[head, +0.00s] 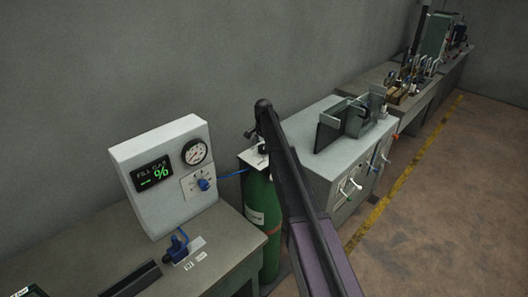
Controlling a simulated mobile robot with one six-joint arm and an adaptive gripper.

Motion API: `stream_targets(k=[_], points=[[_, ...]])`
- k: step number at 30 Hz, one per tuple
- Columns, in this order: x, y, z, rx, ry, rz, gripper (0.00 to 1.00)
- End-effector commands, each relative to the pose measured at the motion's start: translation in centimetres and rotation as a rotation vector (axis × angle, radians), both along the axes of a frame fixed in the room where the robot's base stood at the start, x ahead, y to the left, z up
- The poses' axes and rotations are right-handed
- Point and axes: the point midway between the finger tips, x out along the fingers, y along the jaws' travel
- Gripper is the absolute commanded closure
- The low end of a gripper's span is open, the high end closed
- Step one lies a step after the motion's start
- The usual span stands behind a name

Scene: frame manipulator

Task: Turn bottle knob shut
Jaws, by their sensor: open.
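A green gas bottle (262,208) stands upright in the gap between the front bench and the grey cabinet. A light plate (250,157) is at its top, with small dark parts (250,134) above it. I cannot tell whether these dark parts are the bottle's knob or part of my arm. My dark arm crosses the middle of the view from the lower right, in front of the bottle's right side and top. I cannot make out my gripper; the arm may hide it. The knob's position cannot be read.
A white gauge panel (152,208) with a dial (195,152), a blue knob (204,184) and a "FILL GAS" display (153,174) stands on the front bench. A blue lever valve (179,246) sits before it. The grey cabinet (300,128) is to the right. The floor (430,210) is clear.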

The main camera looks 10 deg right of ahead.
Motion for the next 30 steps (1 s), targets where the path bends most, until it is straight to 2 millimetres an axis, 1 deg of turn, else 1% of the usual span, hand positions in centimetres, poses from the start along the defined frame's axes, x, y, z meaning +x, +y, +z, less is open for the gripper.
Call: stream_targets(k=[1, 6, 19, 20, 21, 23, 24, 26, 27, 30], points=[[0.0, 0.0, -0.59, 0.0, 0.0, 0.0, 0.0], [0.0, 0.0, -1.11, 0.0, 0.0, 0.0, 0.0], [0.0, -0.01, -1.2, 0.0, 0.0, 0.0, 0.0], [0.0, -0.03, -1.2, 0.0, 0.0, 0.0, 0.09], [0.0, -0.03, -1.2, 0.0, 0.0, 0.0, 0.21], [0.0, -0.03, -1.2, 0.0, 0.0, 0.0, 0.39], [0.0, -0.03, -1.2, 0.0, 0.0, 0.0, 0.51], [0.0, -0.04, -1.2, 0.0, 0.0, 0.0, 0.68], [0.01, -0.03, -1.2, 0.0, 0.0, 0.0, 0.74], [0.0, -0.04, -1.2, 0.0, 0.0, 0.0, 0.73]])
